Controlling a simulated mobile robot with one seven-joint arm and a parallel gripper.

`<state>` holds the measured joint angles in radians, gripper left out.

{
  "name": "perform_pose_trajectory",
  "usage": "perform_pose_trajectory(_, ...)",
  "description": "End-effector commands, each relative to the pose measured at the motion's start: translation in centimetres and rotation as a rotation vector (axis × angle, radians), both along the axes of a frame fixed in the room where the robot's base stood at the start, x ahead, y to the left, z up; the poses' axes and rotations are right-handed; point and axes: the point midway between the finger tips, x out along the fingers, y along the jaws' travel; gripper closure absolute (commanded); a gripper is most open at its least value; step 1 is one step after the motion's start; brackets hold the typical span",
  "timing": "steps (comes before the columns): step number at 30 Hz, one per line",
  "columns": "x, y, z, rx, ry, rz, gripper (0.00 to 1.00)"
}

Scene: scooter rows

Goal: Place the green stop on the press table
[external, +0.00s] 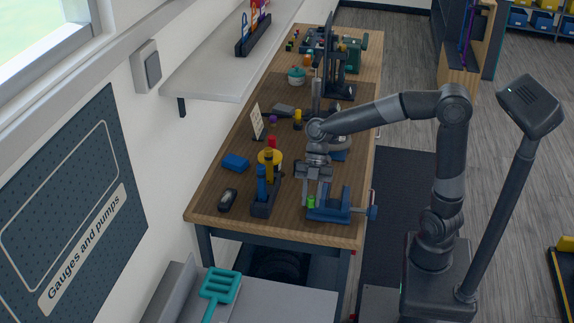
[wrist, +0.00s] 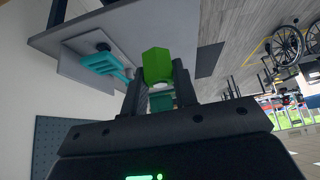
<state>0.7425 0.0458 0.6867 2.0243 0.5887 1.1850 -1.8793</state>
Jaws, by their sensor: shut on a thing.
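The green stop (wrist: 157,64) is a bright green block between the two fingers of my gripper (wrist: 160,92) in the wrist view. In the external view my gripper (external: 312,188) points down over the near part of the wooden workbench, shut on the green stop (external: 311,202). The stop is beside the left end of a blue vise (external: 332,208); I cannot tell whether they touch. A tall dark press-like stand (external: 329,62) is farther back on the bench. I cannot tell for sure which surface is the press table.
The wooden bench (external: 215,205) also holds a blue rack (external: 262,208) with upright tools, a blue block (external: 235,162) and a black gauge-like item (external: 228,200). A teal forked piece (external: 218,290) lies on a grey surface. A shelf (external: 215,75) overhangs the bench's left side.

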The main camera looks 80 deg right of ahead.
Motion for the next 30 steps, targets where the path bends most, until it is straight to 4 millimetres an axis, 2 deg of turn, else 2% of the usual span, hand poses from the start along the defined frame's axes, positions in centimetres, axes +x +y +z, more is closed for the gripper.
perform_pose_trajectory(1, -1.1, 1.4, -0.4, -0.002, 0.001, 0.039, 0.95)
perform_pose_trajectory(3, -2.3, 2.8, -0.7, -0.002, 0.001, 0.080, 0.95)
perform_pose_trajectory(10, -5.6, 6.2, -1.9, -0.001, 0.000, 0.193, 0.95)
perform_pose_trajectory(24, -5.6, 6.0, -10.5, 0.004, 0.006, 0.190, 0.95)
perform_pose_trajectory(30, -5.5, 6.0, -13.6, 0.003, 0.004, 0.190, 0.95)
